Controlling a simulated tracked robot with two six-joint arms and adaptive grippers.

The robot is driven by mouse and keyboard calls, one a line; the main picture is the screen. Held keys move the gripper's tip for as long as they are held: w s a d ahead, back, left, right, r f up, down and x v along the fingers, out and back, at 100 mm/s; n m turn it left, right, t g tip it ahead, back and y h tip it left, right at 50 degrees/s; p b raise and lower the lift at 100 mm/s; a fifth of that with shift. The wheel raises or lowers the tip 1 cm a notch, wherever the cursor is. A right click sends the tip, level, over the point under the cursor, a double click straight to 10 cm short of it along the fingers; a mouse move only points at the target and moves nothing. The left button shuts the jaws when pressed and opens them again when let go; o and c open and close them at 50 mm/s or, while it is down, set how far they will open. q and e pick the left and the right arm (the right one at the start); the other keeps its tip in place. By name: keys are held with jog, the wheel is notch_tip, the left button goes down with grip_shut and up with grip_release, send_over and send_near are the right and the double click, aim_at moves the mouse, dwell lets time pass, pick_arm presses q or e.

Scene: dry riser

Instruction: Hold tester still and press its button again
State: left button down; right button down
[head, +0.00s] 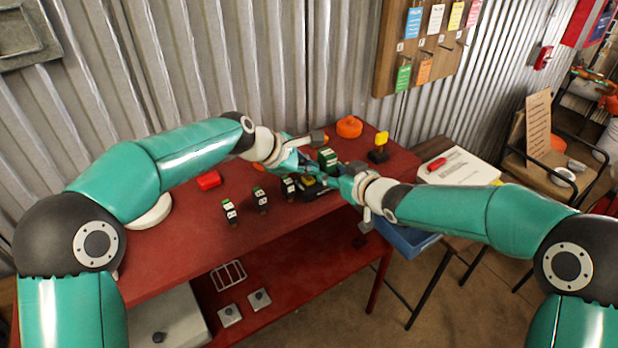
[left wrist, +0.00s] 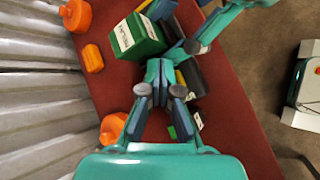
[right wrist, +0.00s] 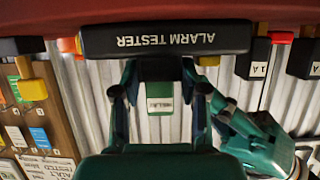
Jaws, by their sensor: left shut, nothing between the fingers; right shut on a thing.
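The black alarm tester (right wrist: 165,40), its label upside down, spans the top of the right wrist view. In the head view it lies on the red bench (head: 165,250), partly hidden by my grippers. My right gripper (right wrist: 160,70) is shut on the tester. In the left wrist view the tester (left wrist: 196,76) shows dark, with a yellow part beside it. My left gripper (left wrist: 161,68) is shut and empty, its tips close beside the tester. Whether they touch it or its button, I cannot tell.
A green labelled box (left wrist: 140,35) stands close behind the tester. Small black-and-green blocks (head: 229,210) stand to the left, with a red item (head: 209,180) behind. An orange round item (head: 349,127) and a yellow-topped stand (head: 380,148) are at the back. A blue tray (head: 408,240) is right.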

pick_arm(q)
jog(key=shift+a+r, duration=0.1)
jog(key=shift+w+r, duration=0.1)
jog(key=shift+r, duration=0.5)
pick_arm(e)
jog(key=shift+d, duration=0.1)
pick_arm(q)
jog(key=shift+r, duration=1.8)
pick_arm(e)
jog(key=c, duration=0.5)
grip_release()
jog(key=shift+c, duration=0.2)
